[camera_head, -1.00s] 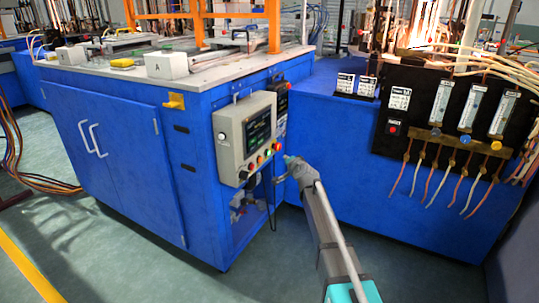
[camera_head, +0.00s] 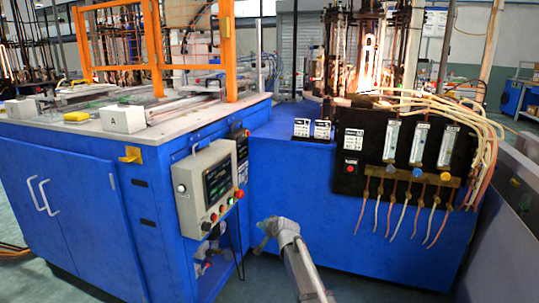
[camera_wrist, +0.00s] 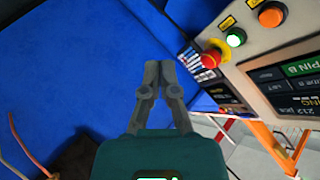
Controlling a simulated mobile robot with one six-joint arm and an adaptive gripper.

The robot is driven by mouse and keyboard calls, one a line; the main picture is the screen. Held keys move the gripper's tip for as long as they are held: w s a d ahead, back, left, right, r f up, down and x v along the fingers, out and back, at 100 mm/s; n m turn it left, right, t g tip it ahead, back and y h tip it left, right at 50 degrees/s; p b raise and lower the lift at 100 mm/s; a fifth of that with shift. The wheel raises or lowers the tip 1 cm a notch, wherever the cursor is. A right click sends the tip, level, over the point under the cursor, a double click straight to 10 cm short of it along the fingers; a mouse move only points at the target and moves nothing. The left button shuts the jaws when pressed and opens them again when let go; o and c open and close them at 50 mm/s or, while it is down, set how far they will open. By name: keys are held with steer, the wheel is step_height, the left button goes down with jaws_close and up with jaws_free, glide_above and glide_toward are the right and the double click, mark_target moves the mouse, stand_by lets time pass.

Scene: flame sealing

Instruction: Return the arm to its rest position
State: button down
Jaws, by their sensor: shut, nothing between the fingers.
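My gripper (camera_head: 267,226) is in front of the blue machine, low and to the right of the control box (camera_head: 208,187), apart from it. In the wrist view my gripper (camera_wrist: 158,66) is shut, its fingertips together with nothing held. The control box with its screen, red emergency button and green and orange buttons (camera_wrist: 270,14) shows at the right of that view. My arm reaches up from the bottom edge in the head view.
A black flowmeter panel (camera_head: 375,155) with hanging tubes is on the blue cabinet (camera_head: 330,225) at right. A worktop (camera_head: 165,128) with an orange frame (camera_head: 155,45) is at left. Glowing flames (camera_head: 368,75) burn at the back. Grey floor shows at lower left.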

steer(key=s+d+f+n+g+h+p, duration=0.15)
steer(key=s+d+g, duration=0.25)
steer(key=s+d, duration=0.5)
steer(key=s+d+f+n+g+h+p, duration=0.1)
steer(key=s+d+f+g+h, duration=0.3)
steer(key=s, duration=0.9)
steer(key=s+d+f+n+g+h+p, duration=0.1)
steer(key=s+d+g, duration=0.2)
steer(key=s+d, duration=0.65)
step_height(320, 180, up, 38)
steer(key=s+a+p, duration=0.1)
steer(key=p, duration=3.6)
steer(key=shift+s+a+f, duration=0.2)
steer(key=shift+s, duration=0.1)
